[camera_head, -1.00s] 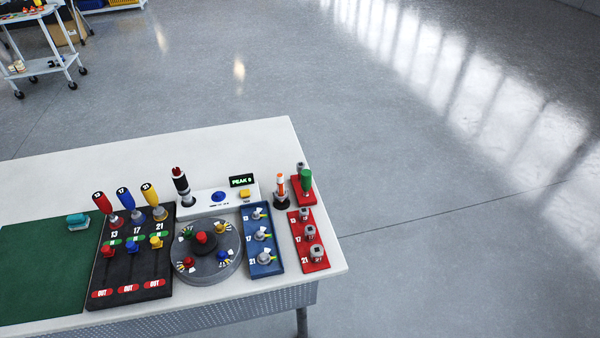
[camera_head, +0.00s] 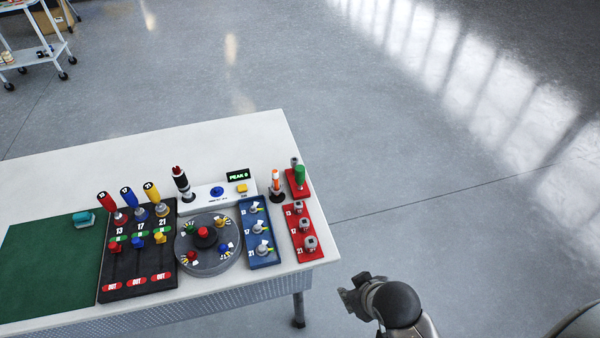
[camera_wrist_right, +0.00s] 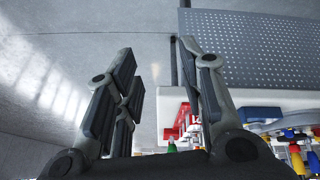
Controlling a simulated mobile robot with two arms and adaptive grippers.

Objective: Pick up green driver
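The green driver (camera_head: 300,175) stands upright on a red base at the back right of the white table in the head view. Its green top also shows small at the lower edge of the right wrist view (camera_wrist_right: 171,148). My right gripper (camera_head: 350,296) is in the head view at the lower right, off the table's right front corner and well apart from the driver. In the right wrist view my right gripper (camera_wrist_right: 163,80) has its fingers spread wide with nothing between them. My left gripper is in neither view.
The white table (camera_head: 240,138) holds a red socket block (camera_head: 294,234), a blue block (camera_head: 246,230), a round grey turntable (camera_head: 206,268), a black rack (camera_head: 115,285) with red, blue and yellow drivers, and a green mat (camera_head: 50,265). An orange-and-white tool (camera_head: 276,181) stands close left of the green driver. Floor right of the table is clear.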

